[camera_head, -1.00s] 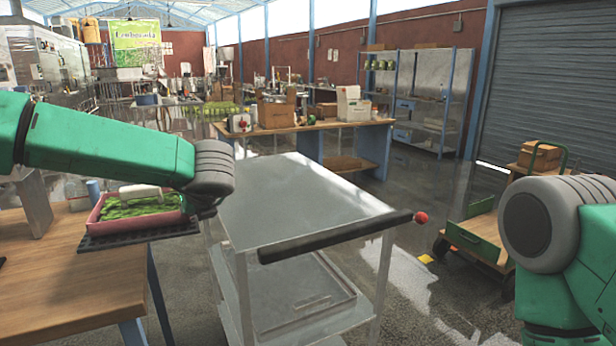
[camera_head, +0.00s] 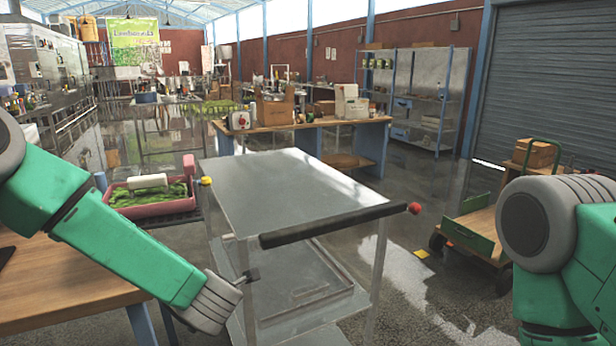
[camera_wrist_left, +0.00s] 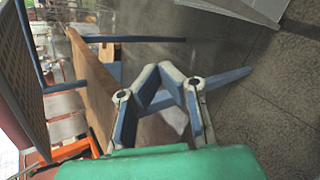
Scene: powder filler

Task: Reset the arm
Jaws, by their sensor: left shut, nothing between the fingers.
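My left arm (camera_head: 125,245) comes in from the left and slopes down to the right, in front of the wooden table and beside the cart's near left corner. My left gripper (camera_wrist_left: 160,74) shows in the left wrist view with its two fingers together and nothing held.
A grey cart (camera_head: 290,185) with a black handle (camera_head: 330,225) stands in the middle. A pink tray (camera_head: 150,206) with green contents and a white roller (camera_head: 147,181) sits by the wooden table (camera_head: 60,285). A trolley (camera_head: 470,235) stands right.

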